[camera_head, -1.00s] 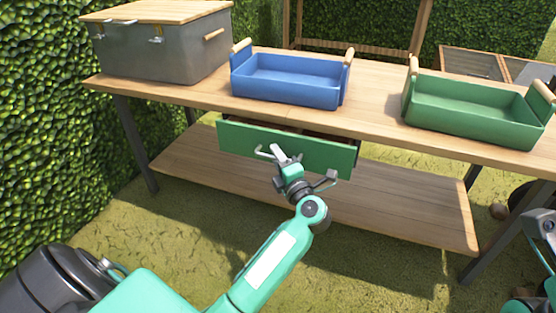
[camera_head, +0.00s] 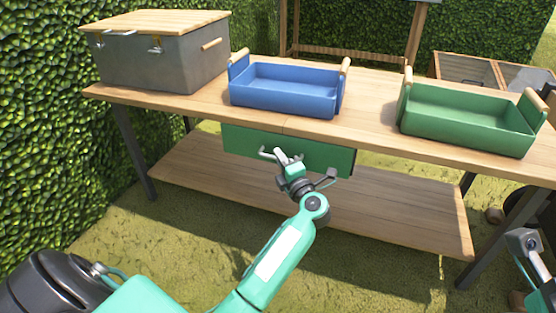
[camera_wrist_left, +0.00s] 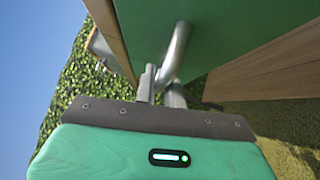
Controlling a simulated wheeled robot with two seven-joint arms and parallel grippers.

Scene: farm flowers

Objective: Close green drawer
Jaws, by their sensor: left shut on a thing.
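The green drawer (camera_head: 325,157) sits under the wooden table top, below the blue crate. Its front looks flush or nearly flush with the table edge, and no inside shows. A grey bar handle (camera_head: 264,153) is on its front. My left gripper (camera_head: 283,158) is at the handle, shut on it. In the left wrist view, the fingers (camera_wrist_left: 160,85) close around the metal handle (camera_wrist_left: 179,52) in front of the green drawer front (camera_wrist_left: 225,30). My right arm (camera_head: 530,245) shows only in part at the right edge; its fingertips cannot be made out.
On the table top (camera_head: 375,120) stand a grey box with a wooden lid (camera_head: 150,62), a blue crate (camera_head: 285,97) and a green crate (camera_head: 465,125). A lower wooden shelf (camera_head: 400,215) is empty. A hedge (camera_head: 45,130) borders the left side.

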